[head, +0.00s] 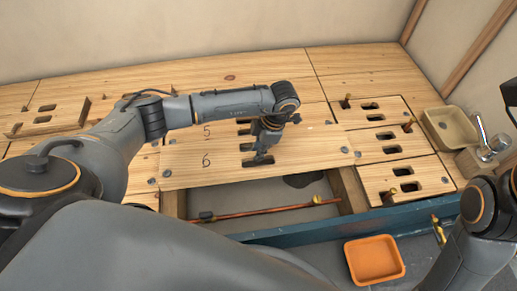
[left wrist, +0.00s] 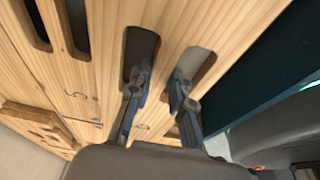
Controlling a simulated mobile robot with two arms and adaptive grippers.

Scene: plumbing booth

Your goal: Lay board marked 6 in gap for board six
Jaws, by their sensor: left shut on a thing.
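The board marked 6 (head: 206,172) is a long pale wooden plank with two dark hand slots near its middle. It lies alongside the board marked 5 (head: 190,137), on the near side of it. My left gripper (head: 258,160) is over the middle of board 6. In the left wrist view its fingers (left wrist: 160,95) reach into the two slots and are shut on the wood between them. Board 6 also shows there (left wrist: 215,25). An open gap (head: 275,195) lies along its near edge. I cannot tell whether board 6 is raised or seated. My right gripper is out of view.
A copper pipe (head: 265,212) with brass fittings runs through the gap. A blue beam (head: 300,233) edges the near side. Slotted boards with brass valves (head: 390,143) lie to the right. An orange tray (head: 373,259) and a beige basin (head: 450,128) stand nearby.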

